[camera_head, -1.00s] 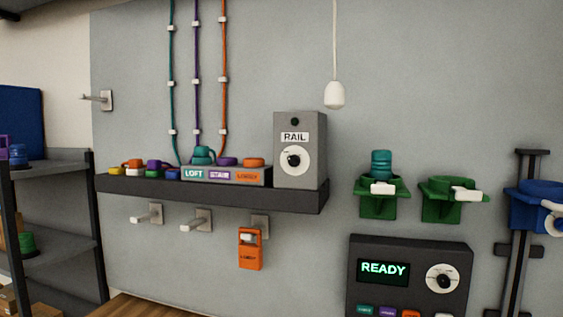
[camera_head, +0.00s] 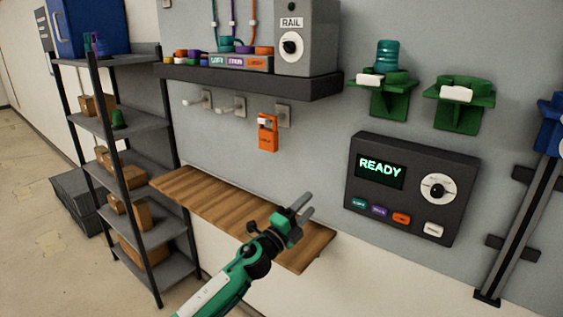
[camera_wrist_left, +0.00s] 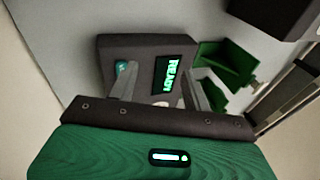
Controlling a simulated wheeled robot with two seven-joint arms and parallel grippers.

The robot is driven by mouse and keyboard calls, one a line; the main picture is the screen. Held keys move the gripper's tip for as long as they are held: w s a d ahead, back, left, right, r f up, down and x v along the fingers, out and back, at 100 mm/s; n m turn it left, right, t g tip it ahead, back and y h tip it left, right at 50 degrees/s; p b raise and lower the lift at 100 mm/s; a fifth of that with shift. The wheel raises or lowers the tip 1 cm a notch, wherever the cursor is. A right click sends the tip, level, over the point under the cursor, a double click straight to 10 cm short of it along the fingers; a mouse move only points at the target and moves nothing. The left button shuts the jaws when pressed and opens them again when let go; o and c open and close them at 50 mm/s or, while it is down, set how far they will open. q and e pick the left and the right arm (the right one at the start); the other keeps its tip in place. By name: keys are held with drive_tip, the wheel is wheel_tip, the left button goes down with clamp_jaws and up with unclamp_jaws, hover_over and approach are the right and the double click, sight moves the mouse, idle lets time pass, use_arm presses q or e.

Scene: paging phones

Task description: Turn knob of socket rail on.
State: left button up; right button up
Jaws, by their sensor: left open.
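The grey RAIL box (camera_head: 310,50) stands on the right end of the dark wall shelf, its top cut off in the head view. Its black knob on a white dial (camera_head: 291,46) faces out; the small marking is too small to read. The socket strip (camera_head: 240,62) sits left of it, with coloured plugs and cords. My left gripper (camera_head: 306,206) is open and empty, above the wooden ledge, well below and apart from the RAIL box. In the left wrist view its two fingers (camera_wrist_left: 160,92) are spread in front of the READY panel. The right gripper is out of view.
A dark panel (camera_head: 413,180) reading READY, with its own dial, is right of my gripper. Green holders (camera_head: 460,103) are above it. An orange tag (camera_head: 268,133) hangs under the dark shelf (camera_head: 250,82). The wooden ledge (camera_head: 210,197) is bare. A storage rack (camera_head: 125,160) stands left.

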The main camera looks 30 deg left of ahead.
use_arm(q)
drive_tip(key=s+d+r+m+g+h, duration=0.25)
drive_tip(key=r+m+h, duration=0.25)
drive_tip(key=r+m, duration=0.65)
drive_tip(key=s+d+r+m+g+h, duration=0.1)
drive_tip(key=r+m+g+h, duration=0.3)
drive_tip(key=r+m, duration=0.7)
drive_tip(key=m+t+y+p, duration=0.2)
drive_tip(key=t+y+p, duration=0.1)
drive_tip(key=y, duration=0.9)
approach(284, 48)
drive_tip(key=w+p, duration=0.1)
drive_tip(key=w, duration=0.1)
drive_tip(key=w+p, duration=0.1)
drive_tip(key=w, duration=0.2)
drive_tip(key=w+p, duration=0.1)
drive_tip(key=w, duration=0.2)
drive_tip(key=shift+d+r+p, duration=0.15)
drive_tip(key=shift+d+p, duration=0.25)
drive_tip(key=shift+w, duration=0.45)
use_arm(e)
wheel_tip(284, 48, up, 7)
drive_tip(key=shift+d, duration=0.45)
